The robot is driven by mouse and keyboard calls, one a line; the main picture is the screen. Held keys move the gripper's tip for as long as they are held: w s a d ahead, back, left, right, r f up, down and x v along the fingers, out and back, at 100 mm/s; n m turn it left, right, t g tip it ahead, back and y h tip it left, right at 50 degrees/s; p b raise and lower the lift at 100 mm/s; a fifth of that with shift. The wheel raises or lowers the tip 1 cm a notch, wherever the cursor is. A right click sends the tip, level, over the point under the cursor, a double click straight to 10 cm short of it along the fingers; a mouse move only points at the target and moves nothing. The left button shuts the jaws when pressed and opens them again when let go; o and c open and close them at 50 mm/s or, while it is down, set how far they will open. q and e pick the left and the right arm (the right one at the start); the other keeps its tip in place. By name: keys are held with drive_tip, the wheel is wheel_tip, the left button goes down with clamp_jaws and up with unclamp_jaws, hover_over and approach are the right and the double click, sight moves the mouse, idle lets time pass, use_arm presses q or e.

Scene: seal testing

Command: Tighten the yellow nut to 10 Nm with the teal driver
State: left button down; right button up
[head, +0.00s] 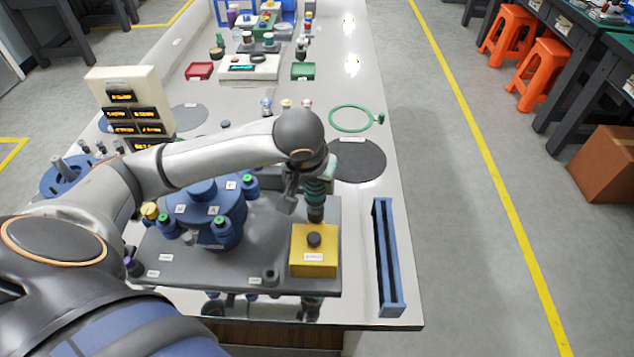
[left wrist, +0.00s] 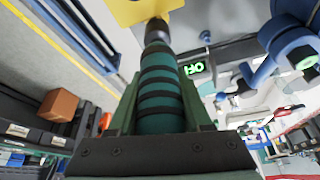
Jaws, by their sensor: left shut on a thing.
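My left gripper (head: 303,188) is shut on the teal driver (head: 319,187). The driver is upright with its dark tip down. The tip is close above the dark knob on the yellow block (head: 300,262); I cannot tell whether they touch. In the left wrist view the banded teal driver (left wrist: 160,90) sits between the fingers, its tip overlapping the yellow block (left wrist: 130,10). The yellow nut (head: 149,210) is at the left side of the blue flange assembly (head: 188,212), well left of the driver. My right gripper is not in view.
Nuts with green tops (head: 219,222) sit around the flange on a dark grey plate (head: 230,275). A blue slotted rail (head: 396,265) lies right of the yellow block. A panel with lit displays (head: 130,90) stands back left. The table's right side has a green ring (head: 333,124).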

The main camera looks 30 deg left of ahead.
use_arm(q)
drive_tip(key=shift+f+b, duration=1.05)
drive_tip(key=shift+b, duration=0.05)
idle(1.0)
drive_tip(key=shift+f+b, duration=0.1)
drive_tip(key=shift+b, duration=0.3)
idle(0.9)
drive_tip(key=shift+r+p, duration=1.55)
drive_tip(key=shift+r, duration=0.95)
